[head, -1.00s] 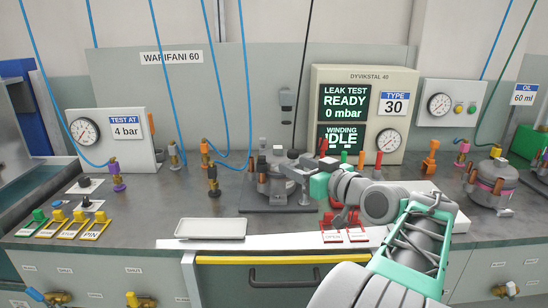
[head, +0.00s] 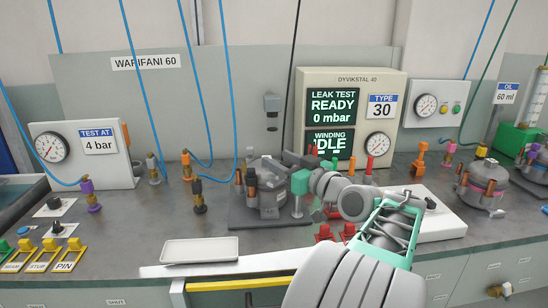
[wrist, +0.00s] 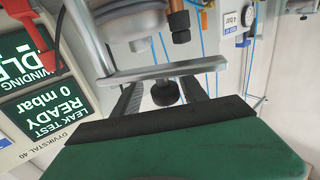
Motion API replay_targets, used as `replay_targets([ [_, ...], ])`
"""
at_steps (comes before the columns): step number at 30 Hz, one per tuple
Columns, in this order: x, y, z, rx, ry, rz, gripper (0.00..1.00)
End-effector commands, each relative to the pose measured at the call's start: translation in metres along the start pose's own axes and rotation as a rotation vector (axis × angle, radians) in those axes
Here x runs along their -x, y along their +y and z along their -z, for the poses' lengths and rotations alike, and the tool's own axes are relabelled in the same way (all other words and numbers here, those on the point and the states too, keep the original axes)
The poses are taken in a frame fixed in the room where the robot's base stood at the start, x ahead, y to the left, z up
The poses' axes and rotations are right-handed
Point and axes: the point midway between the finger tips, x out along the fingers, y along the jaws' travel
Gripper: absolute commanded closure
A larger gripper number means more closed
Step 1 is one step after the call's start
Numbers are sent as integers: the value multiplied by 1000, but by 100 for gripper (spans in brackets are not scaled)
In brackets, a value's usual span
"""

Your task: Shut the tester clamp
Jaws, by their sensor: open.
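The tester holds a grey compressor (head: 266,188) on a dark base plate (head: 240,219). A metal clamp bar (wrist: 165,70) crosses the wrist view, with a black round tip (wrist: 166,92) on it; a grey post (wrist: 88,35) runs up at its left. In the head view my gripper (head: 288,172) is just right of the compressor, its teal body partly hiding the clamp. In the wrist view its two dark fingers are apart, one on each side of the black tip. I cannot tell whether either finger touches the bar or tip.
The tester panel (head: 346,80) stands behind, reading READY and 0 mbar. Red fittings (head: 367,163) and an orange one (head: 419,158) stand to the right. Hoses hang at the left.

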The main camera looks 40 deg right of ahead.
Motion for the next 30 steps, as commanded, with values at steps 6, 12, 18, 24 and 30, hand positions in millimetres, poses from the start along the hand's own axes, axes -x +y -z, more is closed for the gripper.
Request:
replay_targets([
  [6, -4, -7, 0, 0, 0, 15, 61],
  [12, -4, -6, 0, 0, 0, 14, 77],
  [18, -3, -6, 0, 0, -1, 12, 94],
  [24, -3, -5, -1, -1, -1, 11, 100],
  [30, -2, -5, -1, -1, -2, 10, 100],
])
